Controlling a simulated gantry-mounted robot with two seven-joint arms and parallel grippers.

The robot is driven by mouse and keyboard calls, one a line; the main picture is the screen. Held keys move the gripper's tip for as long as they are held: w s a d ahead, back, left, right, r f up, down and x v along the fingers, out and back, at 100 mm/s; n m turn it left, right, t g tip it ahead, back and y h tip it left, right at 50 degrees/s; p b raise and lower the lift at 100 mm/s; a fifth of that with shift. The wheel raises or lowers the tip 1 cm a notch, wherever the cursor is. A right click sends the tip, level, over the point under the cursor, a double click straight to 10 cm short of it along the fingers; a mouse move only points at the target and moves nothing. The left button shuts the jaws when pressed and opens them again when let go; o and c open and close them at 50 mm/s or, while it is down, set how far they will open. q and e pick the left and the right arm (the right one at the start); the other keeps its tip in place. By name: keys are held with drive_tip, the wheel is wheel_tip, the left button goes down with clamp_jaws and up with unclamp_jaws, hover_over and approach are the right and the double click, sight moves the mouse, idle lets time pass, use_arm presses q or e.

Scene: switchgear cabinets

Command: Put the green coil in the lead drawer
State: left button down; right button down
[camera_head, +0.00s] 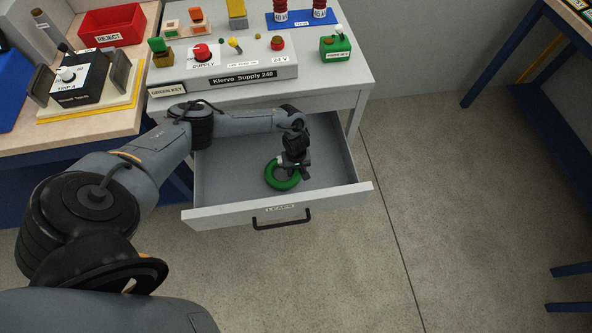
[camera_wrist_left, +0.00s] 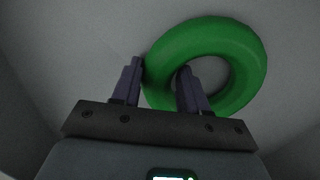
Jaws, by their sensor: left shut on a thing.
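The green coil (camera_head: 281,184) is a thick ring. In the head view it is inside the outline of the open grey drawer (camera_head: 228,216), whose front label seems to read LEADS. My left gripper (camera_head: 300,172) reaches down into the drawer and is shut on the coil's rim. In the left wrist view the green coil (camera_wrist_left: 247,50) shows with one finger of my left gripper (camera_wrist_left: 160,85) outside the ring and the other in its hole. I cannot tell whether the coil touches the drawer floor. My right gripper is not in view.
The drawer is otherwise empty and sits under the grey bench (camera_head: 345,75) with the Kiervo Supply 240 panel (camera_head: 225,72). A green box with a lever (camera_head: 335,47) stands at the bench's right. A red REJECT bin (camera_head: 112,24) is on the left table.

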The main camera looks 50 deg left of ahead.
use_arm(q)
drive_tip(key=shift+w+r, duration=0.1)
drive_tip(key=shift+f, duration=0.25)
drive_tip(key=c, duration=0.8)
unclamp_jaws()
drive_tip(key=shift+o, duration=1.1)
drive_tip(key=shift+a, duration=0.1)
drive_tip(key=shift+r, duration=0.1)
wheel_tip(320, 180, up, 12)
drive_tip(key=p, duration=0.5)
